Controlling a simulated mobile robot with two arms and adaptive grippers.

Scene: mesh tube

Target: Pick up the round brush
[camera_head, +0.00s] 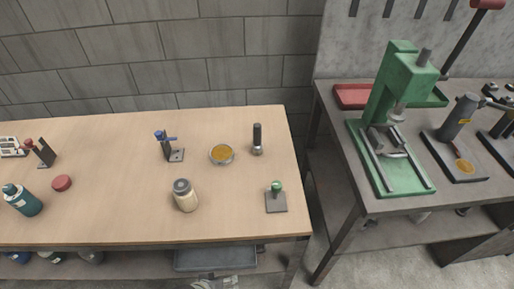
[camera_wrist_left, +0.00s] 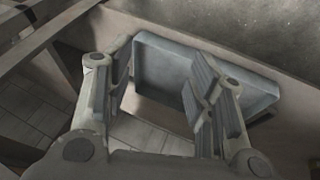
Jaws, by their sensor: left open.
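An upright tool with a black handle and a paler lower end (camera_head: 257,139) stands at the back right of the wooden table; it looks like the round brush, but its lower end is too small to be sure. Part of my left gripper (camera_head: 215,283) shows at the bottom edge of the head view, low in front of the table and well away from the tool. In the left wrist view my left gripper (camera_wrist_left: 155,98) is open, with nothing between its fingers. The brush is not visible there. My right gripper is not in view.
The wooden table (camera_head: 120,180) also holds a shallow amber dish (camera_head: 221,154), a lidded jar (camera_head: 185,196), a blue-topped stand (camera_head: 170,147) and a green-knobbed plate (camera_head: 276,198). A grey tray (camera_wrist_left: 190,75) is below. A green press (camera_head: 400,85) stands on the right bench.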

